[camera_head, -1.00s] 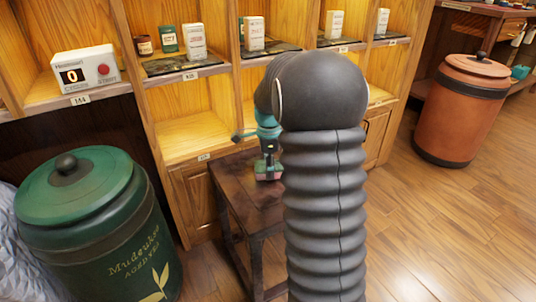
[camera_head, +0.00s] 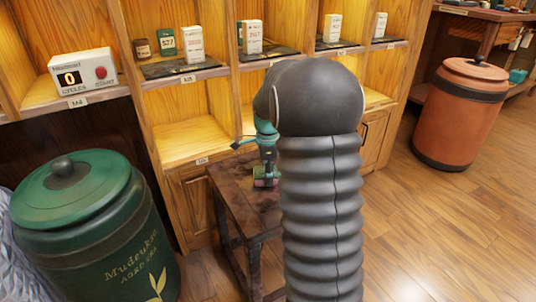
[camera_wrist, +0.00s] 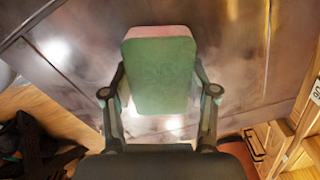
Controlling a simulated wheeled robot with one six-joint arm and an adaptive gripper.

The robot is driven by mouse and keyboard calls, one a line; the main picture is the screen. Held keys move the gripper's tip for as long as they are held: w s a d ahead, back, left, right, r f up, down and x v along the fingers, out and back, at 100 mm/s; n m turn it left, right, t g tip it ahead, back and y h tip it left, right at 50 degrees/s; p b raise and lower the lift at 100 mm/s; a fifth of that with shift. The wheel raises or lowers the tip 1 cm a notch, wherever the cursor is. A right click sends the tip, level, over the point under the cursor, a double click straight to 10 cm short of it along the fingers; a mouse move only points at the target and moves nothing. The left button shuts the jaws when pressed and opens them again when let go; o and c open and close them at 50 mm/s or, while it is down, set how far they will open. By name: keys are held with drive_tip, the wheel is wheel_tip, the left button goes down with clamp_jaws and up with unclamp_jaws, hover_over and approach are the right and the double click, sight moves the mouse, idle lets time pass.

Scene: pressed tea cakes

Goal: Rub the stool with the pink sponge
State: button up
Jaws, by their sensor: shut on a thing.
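The stool (camera_head: 233,197) is dark brown, with a worn square top, and stands in front of the shelves. My gripper (camera_head: 266,169) is over its top, partly hidden behind my own arm. In the wrist view my gripper (camera_wrist: 160,97) is shut on the sponge by its two sides. The sponge (camera_wrist: 160,75) shows a green face toward the camera and a pink edge at its far end. In the head view the sponge (camera_head: 266,182) is low at the stool top and appears to touch it. The stool top (camera_wrist: 85,45) fills much of the wrist view, with shiny patches.
Wooden shelves (camera_head: 190,138) with several tea boxes stand just behind the stool. A counter box with a red button (camera_head: 82,76) sits at the left. A green canister (camera_head: 85,225) stands left of the stool, an orange one (camera_head: 455,120) at the right. Floor at right is clear.

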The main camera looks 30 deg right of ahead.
wheel_tip(320, 180, up, 3)
drive_tip(key=shift+s+r+p, duration=0.1)
drive_tip(key=shift+r+p, duration=0.05)
drive_tip(key=shift+p, duration=1)
drive_tip(key=shift+a+r+p, duration=0.15)
drive_tip(key=shift+r+p, duration=0.4)
drive_tip(key=shift+r, duration=0.2)
drive_tip(key=shift+r+p, duration=1.35)
drive_tip(key=shift+r, duration=0.3)
